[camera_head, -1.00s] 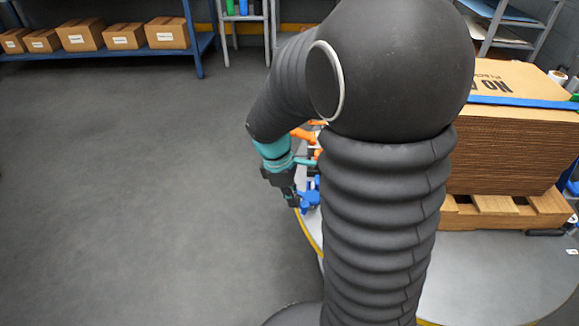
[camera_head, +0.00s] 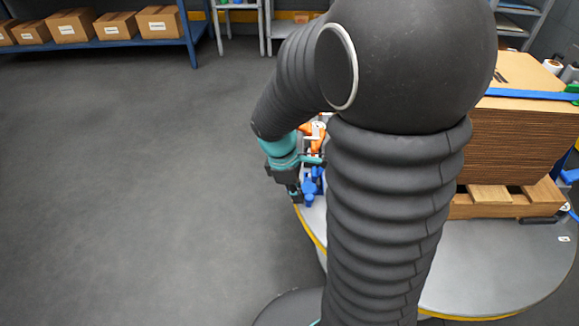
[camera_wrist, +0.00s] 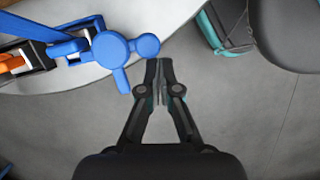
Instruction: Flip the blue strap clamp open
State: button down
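The blue strap clamp (camera_wrist: 110,50) shows in the wrist view at the upper left, with a rounded blue knob or handle over the edge of the pale table and a blue bar running left. In the head view its blue part (camera_head: 310,188) is small and partly hidden by my arm. My gripper (camera_wrist: 160,82) is just right of the blue knob in the wrist view, its fingertips together with nothing visible between them. I cannot tell whether a finger touches the knob. In the head view my gripper (camera_head: 295,193) hangs at the table's left edge beside the clamp.
An orange clamp (camera_head: 313,132) stands behind the blue one. A cardboard stack (camera_head: 515,140) with a blue strap (camera_head: 532,95) sits on a wooden pallet (camera_head: 505,203) on the round table (camera_head: 490,265). Open floor (camera_head: 130,190) lies left. A boxed shelf (camera_head: 100,45) stands behind.

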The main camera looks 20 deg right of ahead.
jog(key=shift+s, duration=0.15)
jog(key=w+a+r, duration=0.1)
jog(key=a+r, duration=0.5)
jog(key=r, duration=0.3)
jog(key=shift+w+a+r, duration=0.15)
jog(key=shift+w+r, duration=0.2)
dwell(0.4)
